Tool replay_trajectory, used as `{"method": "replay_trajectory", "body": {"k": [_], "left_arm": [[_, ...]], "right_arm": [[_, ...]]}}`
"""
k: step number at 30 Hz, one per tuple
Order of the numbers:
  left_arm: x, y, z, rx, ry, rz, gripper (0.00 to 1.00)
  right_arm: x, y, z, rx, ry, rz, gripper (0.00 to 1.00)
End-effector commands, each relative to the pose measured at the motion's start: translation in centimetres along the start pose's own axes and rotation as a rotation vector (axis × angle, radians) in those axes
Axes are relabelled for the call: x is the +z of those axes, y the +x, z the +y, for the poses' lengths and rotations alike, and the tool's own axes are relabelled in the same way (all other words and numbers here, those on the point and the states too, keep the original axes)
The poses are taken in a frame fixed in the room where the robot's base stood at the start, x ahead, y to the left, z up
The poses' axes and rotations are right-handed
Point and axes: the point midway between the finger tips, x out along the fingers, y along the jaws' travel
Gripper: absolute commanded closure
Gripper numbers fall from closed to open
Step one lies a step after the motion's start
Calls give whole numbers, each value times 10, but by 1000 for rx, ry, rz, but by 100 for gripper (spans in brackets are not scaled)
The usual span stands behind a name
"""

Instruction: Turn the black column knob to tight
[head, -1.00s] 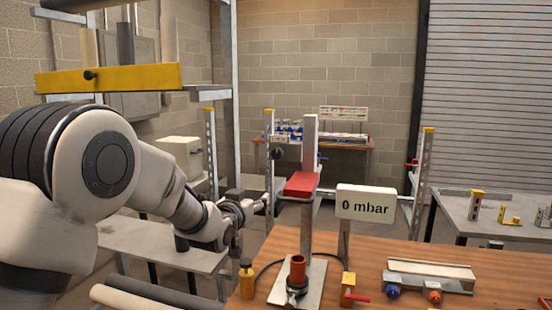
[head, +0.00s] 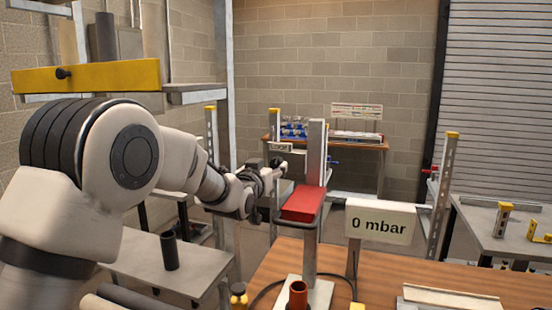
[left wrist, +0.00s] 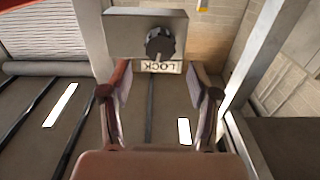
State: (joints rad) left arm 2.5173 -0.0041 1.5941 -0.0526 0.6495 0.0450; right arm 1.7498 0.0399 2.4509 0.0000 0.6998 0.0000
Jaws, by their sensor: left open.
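The black column knob (left wrist: 160,43) shows in the left wrist view on the face of a grey box (left wrist: 118,37). It is a ribbed round knob with a pale mark on it. A label (left wrist: 158,66) reading LOCK, upside down in this view, sits just below it. My left gripper (left wrist: 162,80) is open and empty. Its two fingers point toward the box, with the knob between their lines; I see no finger touching the knob. In the head view my left gripper (head: 274,171) is left of the upright grey column (head: 316,155). My right gripper is not in view.
A red block (head: 303,204) is on the column above the wooden table (head: 440,262). A sign (head: 380,222) reads 0 mbar. A dark cylinder (head: 169,251) stands on the grey bench (head: 135,262) at left. A slanting grey post (left wrist: 256,55) stands right of the knob box.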

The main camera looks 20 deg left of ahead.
Motion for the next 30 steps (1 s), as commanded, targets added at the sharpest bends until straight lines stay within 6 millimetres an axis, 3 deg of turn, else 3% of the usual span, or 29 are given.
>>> {"method": "replay_trajectory", "body": {"k": [1,6,14,16,19,20,30], "left_arm": [[-3,11,0,0,0,-1,39],[-1,35,0,0,0,-1,39],[1,39,0,0,0,-1,39],[1,39,0,0,0,-1,57],[1,39,0,0,0,-1,92],[1,39,0,0,0,-1,99],[2,39,0,0,18,-2,99]], "right_arm": [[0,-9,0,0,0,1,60],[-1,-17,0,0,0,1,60],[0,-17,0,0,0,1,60],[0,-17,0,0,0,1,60],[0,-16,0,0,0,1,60],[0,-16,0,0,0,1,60],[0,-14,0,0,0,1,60]]}}
